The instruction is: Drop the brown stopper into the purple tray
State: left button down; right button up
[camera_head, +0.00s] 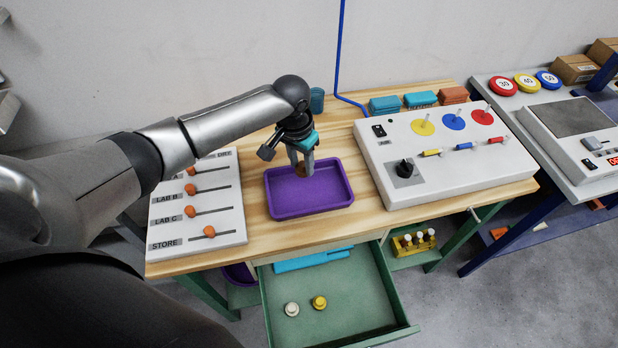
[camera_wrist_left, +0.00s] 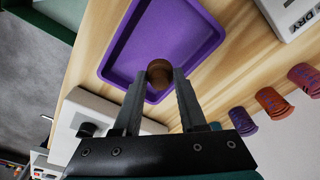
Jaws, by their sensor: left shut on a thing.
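The purple tray (camera_head: 306,201) lies on the wooden table, empty as far as I can see. My left gripper (camera_head: 302,170) is over the far part of the tray, pointing down, shut on the brown stopper (camera_head: 300,170). In the left wrist view the brown stopper (camera_wrist_left: 159,72) sits between the two fingertips of my left gripper (camera_wrist_left: 160,82), with the purple tray (camera_wrist_left: 193,35) behind it. The stopper looks to be above the tray floor; the exact height is hard to tell. My right gripper is not in view.
A white slider panel (camera_head: 226,222) stands left of the tray and a white control box (camera_head: 440,175) right of it. Blue and orange blocks (camera_head: 420,99) line the back. An open green drawer (camera_head: 345,303) below holds a white stopper (camera_head: 291,309) and a yellow stopper (camera_head: 319,302).

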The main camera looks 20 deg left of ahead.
pick_arm(q)
jog(key=shift+s+a+f, duration=0.1)
jog(key=shift+a+f, duration=0.05)
jog(key=shift+a, duration=0.15)
jog(key=b, duration=0.6)
send_over(300, 193)
notch_tip(300, 193, down, 6)
jog(key=shift+c, duration=1.9)
grip_release()
notch_tip(300, 193, up, 15)
jog(key=s+p, duration=0.1)
jog(key=p, duration=0.1)
jog(key=shift+s+a, duration=0.15)
jog(key=shift+s, duration=0.25)
